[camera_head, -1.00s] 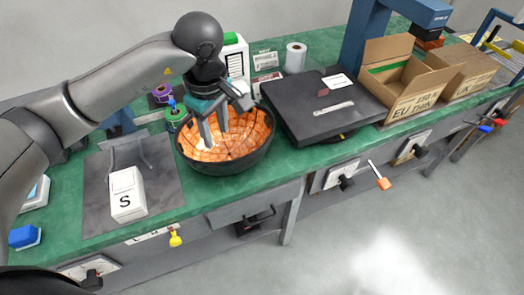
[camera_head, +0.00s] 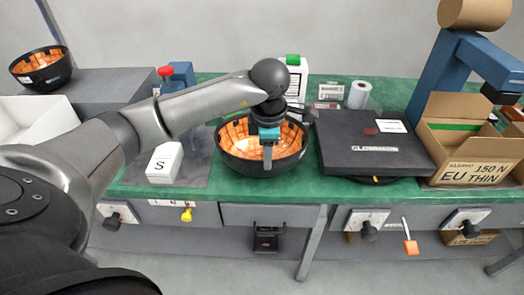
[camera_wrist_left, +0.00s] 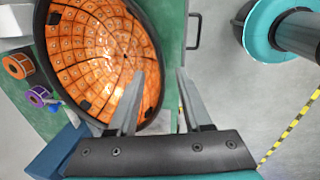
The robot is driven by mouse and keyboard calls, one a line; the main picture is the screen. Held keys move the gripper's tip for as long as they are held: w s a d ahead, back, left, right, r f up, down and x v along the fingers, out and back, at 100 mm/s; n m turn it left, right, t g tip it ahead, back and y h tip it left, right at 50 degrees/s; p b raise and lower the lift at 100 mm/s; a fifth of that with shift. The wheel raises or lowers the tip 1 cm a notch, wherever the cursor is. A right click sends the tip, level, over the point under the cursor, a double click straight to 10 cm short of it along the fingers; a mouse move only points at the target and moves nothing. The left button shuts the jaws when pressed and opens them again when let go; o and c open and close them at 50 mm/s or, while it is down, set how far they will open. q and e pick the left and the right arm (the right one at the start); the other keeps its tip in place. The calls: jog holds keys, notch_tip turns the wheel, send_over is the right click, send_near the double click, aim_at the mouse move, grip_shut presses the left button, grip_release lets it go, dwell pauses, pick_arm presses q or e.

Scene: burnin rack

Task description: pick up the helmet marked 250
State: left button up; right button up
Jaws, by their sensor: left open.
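A black helmet (camera_head: 236,162) lies upside down on the green bench like a bowl, its orange padded inside facing up. It fills the upper left of the left wrist view (camera_wrist_left: 95,45). A second, similar helmet (camera_head: 40,80) sits on a grey box at the far left. I cannot read a 250 on either. My left gripper (camera_head: 268,168) is over the bench helmet, pointing down at its near side. In the left wrist view the open, empty fingers (camera_wrist_left: 161,75) show one over the inside and one past the rim. Contact cannot be told. My right gripper is not in view.
A black flat device (camera_head: 375,152) stands right of the bench helmet. A white box marked S (camera_head: 164,165) is on its left. A cardboard box (camera_head: 465,155) and blue stand (camera_head: 435,75) are further right. Tape rolls (camera_wrist_left: 18,65) lie beside the helmet.

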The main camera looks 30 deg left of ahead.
aim_at(266, 174)
pick_arm(q)
jog(key=f, duration=0.4)
jog(key=w+f+b, duration=0.1)
jog(key=f, duration=0.2)
jog(key=shift+a+f, duration=0.1)
jog(key=shift+a, duration=0.3)
grip_shut()
dwell(1.0)
